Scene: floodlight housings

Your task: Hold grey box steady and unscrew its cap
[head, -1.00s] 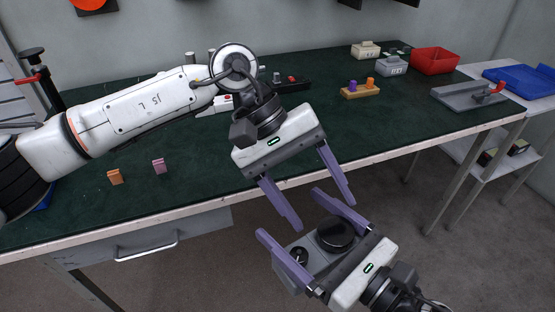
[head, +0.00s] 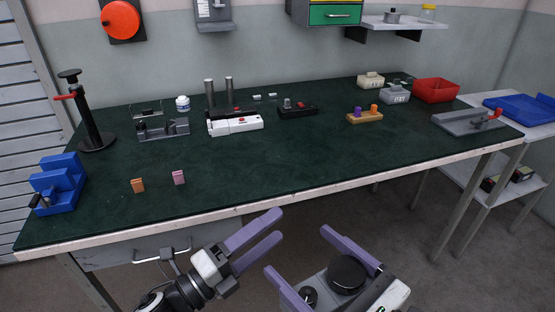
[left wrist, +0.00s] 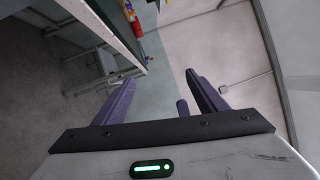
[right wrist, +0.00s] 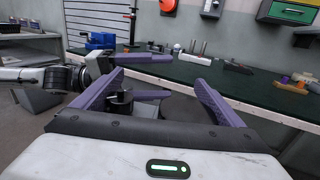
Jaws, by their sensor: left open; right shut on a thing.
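The grey box (head: 324,284) is low in the head view, in front of the table and off it. A large round black cap (head: 347,272) sits on its top, with a smaller black knob (head: 308,296) beside it. My right gripper (head: 297,250) is shut on the box, one purple finger along each side. My left gripper (head: 278,226) is open and empty, left of the box and apart from it; its fingers also show in the right wrist view (right wrist: 168,76). In the left wrist view no box shows between the left fingers (left wrist: 163,85).
The green table (head: 270,165) runs behind both grippers; its pale front edge is close to the left fingers. It holds a blue stepped block (head: 58,185), small orange (head: 138,186) and pink (head: 178,177) blocks, and a red bin (head: 436,90). Floor right of the box is clear.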

